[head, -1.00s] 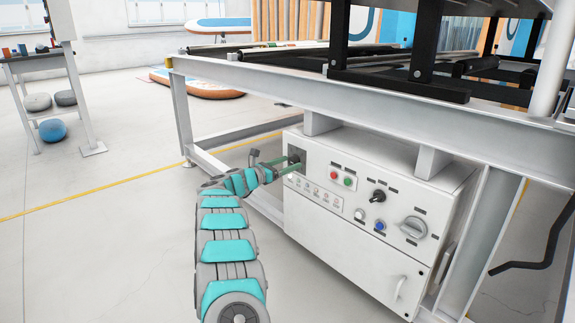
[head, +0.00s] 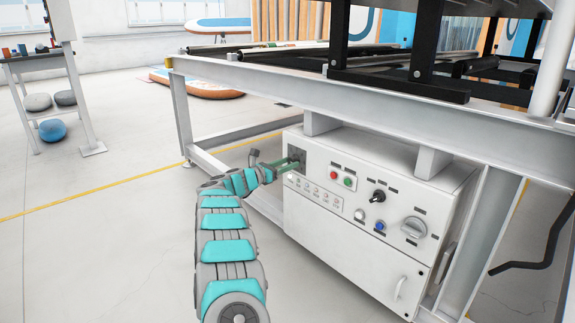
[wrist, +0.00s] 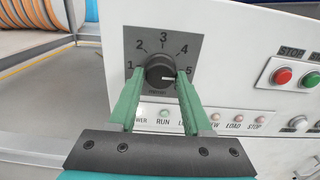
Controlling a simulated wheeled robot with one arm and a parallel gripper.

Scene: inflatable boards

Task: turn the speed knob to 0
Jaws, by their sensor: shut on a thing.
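The speed knob (wrist: 160,72) is a round black dial on a dark square plate (wrist: 190,43) marked with the numbers 1 to 5 in the wrist view. A white pointer line on the knob points to the right, a little below the 5. The 0 mark cannot be seen. My gripper (wrist: 161,76) has its two green fingers on either side of the knob and is shut on it. In the head view, my gripper (head: 293,163) reaches the dark plate at the left end of the white control box (head: 345,240).
Red (wrist: 283,75) and green (wrist: 311,79) buttons sit right of the knob. A row of labelled lamps (wrist: 201,116) lies below it. The head view shows a black switch (head: 377,196) and a grey rotary switch (head: 413,228). A metal frame beam (head: 350,90) runs above the box.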

